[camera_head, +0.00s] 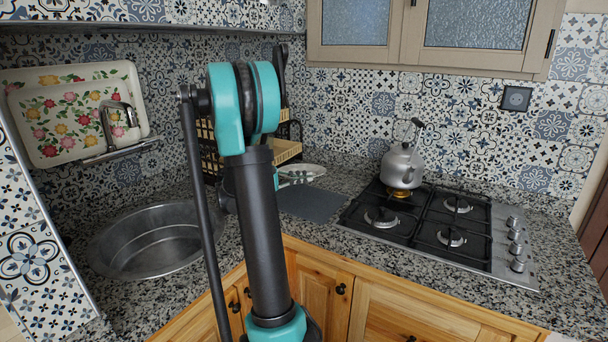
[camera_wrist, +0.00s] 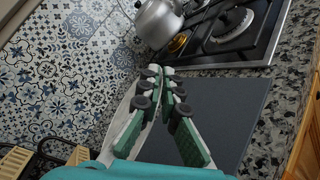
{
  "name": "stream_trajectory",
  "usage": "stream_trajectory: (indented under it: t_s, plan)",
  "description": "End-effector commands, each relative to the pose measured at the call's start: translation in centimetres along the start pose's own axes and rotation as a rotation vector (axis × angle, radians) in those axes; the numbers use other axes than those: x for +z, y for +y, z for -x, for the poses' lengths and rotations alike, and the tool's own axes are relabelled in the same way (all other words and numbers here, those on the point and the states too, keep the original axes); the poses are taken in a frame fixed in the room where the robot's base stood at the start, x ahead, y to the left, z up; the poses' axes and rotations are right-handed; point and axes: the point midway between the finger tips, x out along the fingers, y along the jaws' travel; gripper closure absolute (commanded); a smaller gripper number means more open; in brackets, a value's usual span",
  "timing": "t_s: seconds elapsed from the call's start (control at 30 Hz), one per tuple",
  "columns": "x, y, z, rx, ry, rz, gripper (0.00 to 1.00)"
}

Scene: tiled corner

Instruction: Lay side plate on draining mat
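The side plate (camera_head: 305,170) is pale and sits at the back of the counter, behind the mat's far edge in the head view. In the wrist view a pale strip of the plate (camera_wrist: 122,112) shows beside the left finger; the fingers hide much of it. My gripper (camera_head: 290,179) is at the plate's near left side. In the wrist view the fingertips (camera_wrist: 165,76) are drawn together, with the plate's rim seemingly between them. The draining mat (camera_head: 312,204) is a flat dark grey rectangle, bare where visible; it also shows right of the fingers in the wrist view (camera_wrist: 225,110).
A metal kettle (camera_head: 401,166) stands on the gas hob (camera_head: 430,222), right of the mat. A round sink (camera_head: 150,242) is on the left. A dark rack with wooden crates (camera_head: 285,150) stands behind my arm. A floral tray (camera_head: 45,115) leans on the left wall.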

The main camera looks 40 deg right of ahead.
Motion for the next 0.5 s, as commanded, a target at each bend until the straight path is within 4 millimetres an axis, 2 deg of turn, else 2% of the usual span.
stream_trajectory:
  t_s: [0.5]
  plan:
    - [-1.9,-3.2,-0.4,0.001,0.000,0.000,1.00]
